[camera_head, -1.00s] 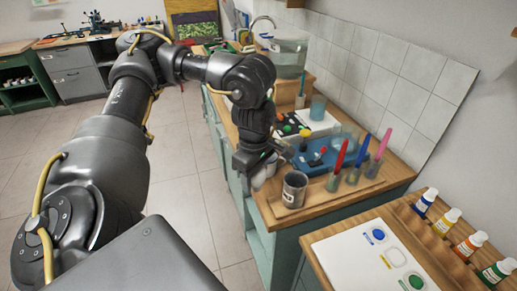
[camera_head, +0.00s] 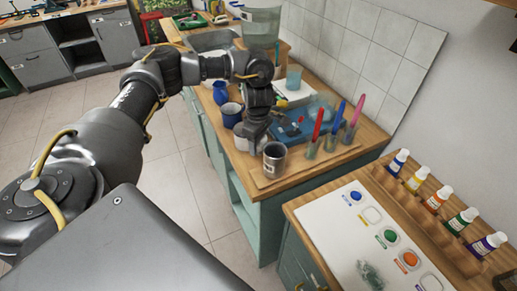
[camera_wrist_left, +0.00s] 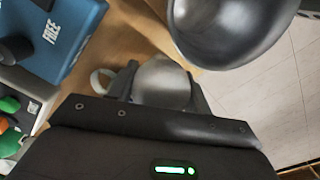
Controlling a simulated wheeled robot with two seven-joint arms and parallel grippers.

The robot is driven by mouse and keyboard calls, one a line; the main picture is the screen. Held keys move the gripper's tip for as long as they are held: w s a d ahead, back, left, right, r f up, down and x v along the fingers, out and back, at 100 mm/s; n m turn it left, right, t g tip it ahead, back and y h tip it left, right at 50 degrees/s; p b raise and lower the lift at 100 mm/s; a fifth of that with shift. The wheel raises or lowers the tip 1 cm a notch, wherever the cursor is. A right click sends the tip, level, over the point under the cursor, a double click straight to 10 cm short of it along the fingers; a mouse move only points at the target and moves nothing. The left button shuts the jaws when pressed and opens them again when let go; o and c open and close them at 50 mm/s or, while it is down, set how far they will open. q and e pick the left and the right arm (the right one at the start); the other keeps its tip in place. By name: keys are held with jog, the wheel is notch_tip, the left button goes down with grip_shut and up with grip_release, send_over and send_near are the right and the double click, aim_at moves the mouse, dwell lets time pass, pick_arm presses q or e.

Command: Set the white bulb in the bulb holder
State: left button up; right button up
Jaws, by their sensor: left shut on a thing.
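My left gripper (camera_head: 256,140) points down over the wooden counter, just behind the dark metal cup (camera_head: 275,160). The lower part of that bulb is hidden by the gripper body. A white loop like a mug handle (camera_wrist_left: 98,80) shows beside one finger. I cannot pick out the bulb holder for sure. My right gripper is not in view.
Upright red, blue and pink sticks stand in glass tubes right of the gripper. A white board (camera_head: 345,222) and paint bottles (camera_head: 434,202) are on the nearer table.

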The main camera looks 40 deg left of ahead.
aim_at(259, 149)
pick_arm(q)
jog(key=shift+w+f, duration=0.15)
jog(key=shift+f, duration=0.2)
jog(key=shift+f+p, duration=0.3)
jog(key=shift+f, duration=1.1)
jog(key=shift+f, duration=0.2)
jog(key=o, duration=1)
jog(key=shift+r, duration=0.15)
